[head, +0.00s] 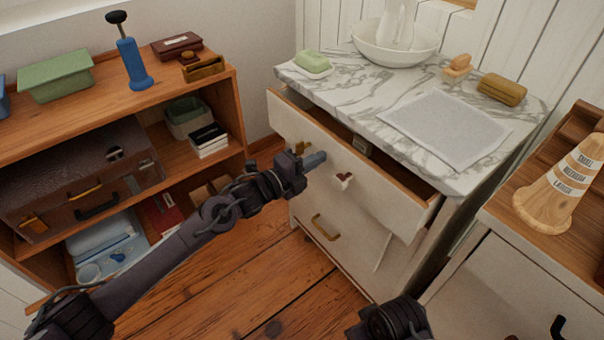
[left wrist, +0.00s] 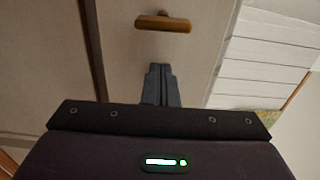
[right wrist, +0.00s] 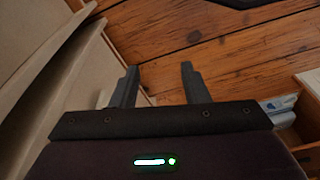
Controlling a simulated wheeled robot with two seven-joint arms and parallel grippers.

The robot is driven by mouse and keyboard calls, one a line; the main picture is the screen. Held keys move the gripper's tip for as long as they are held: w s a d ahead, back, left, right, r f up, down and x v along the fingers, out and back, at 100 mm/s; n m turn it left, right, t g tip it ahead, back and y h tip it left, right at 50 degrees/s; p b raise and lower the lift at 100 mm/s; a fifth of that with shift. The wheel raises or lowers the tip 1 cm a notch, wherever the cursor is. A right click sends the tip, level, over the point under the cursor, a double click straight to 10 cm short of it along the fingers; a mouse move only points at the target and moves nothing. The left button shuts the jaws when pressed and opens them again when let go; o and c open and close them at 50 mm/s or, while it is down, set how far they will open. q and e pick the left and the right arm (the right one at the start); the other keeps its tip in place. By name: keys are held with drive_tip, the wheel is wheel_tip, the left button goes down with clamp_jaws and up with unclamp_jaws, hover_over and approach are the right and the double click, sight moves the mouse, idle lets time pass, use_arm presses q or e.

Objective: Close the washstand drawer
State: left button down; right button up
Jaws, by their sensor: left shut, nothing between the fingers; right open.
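The washstand drawer (head: 400,195) is the upper drawer of a white washstand with a marble top (head: 355,95). It stands pulled out, with its open inside showing below the top. My left gripper (head: 320,158) is shut and empty, its fingertips at the drawer's front face, between two pieces of brass-coloured hardware (head: 343,181). I cannot tell whether they touch. In the left wrist view the shut fingers (left wrist: 160,72) point at a pale front with a brown handle (left wrist: 163,23). My right gripper (right wrist: 160,80) is open and empty above the wooden floor.
A lower drawer with a brass handle (head: 326,228) looks shut. A wooden shelf (head: 190,85) with boxes and a suitcase (head: 80,180) stands left. A cabinet with a wooden cone (head: 558,190) is at right. Soap (head: 313,60), a bowl (head: 393,50) and a grey mat (head: 445,128) lie on the marble.

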use_arm(q)
drive_tip(key=b+x, duration=0.2)
drive_tip(key=x, duration=0.2)
drive_tip(key=shift+f, duration=0.15)
drive_tip(key=shift+w+d+b, duration=0.35)
drive_tip(key=shift+w+d, duration=0.05)
drive_tip(key=shift+d, duration=0.1)
drive_tip(key=shift+w+d, duration=0.1)
drive_tip(key=shift+d, duration=0.1)
drive_tip(key=shift+r, duration=0.35)
use_arm(e)
drive_tip(key=a, duration=0.1)
drive_tip(key=w+a+t+y, duration=0.1)
drive_tip(key=w+a+f+t, duration=0.1)
drive_tip(key=a, duration=0.1)
drive_tip(key=shift+w+n+y, duration=0.2)
drive_tip(key=shift+n+y, duration=0.1)
drive_tip(key=shift+n, duration=0.1)
use_arm(q)
drive_tip(key=shift+r, duration=0.15)
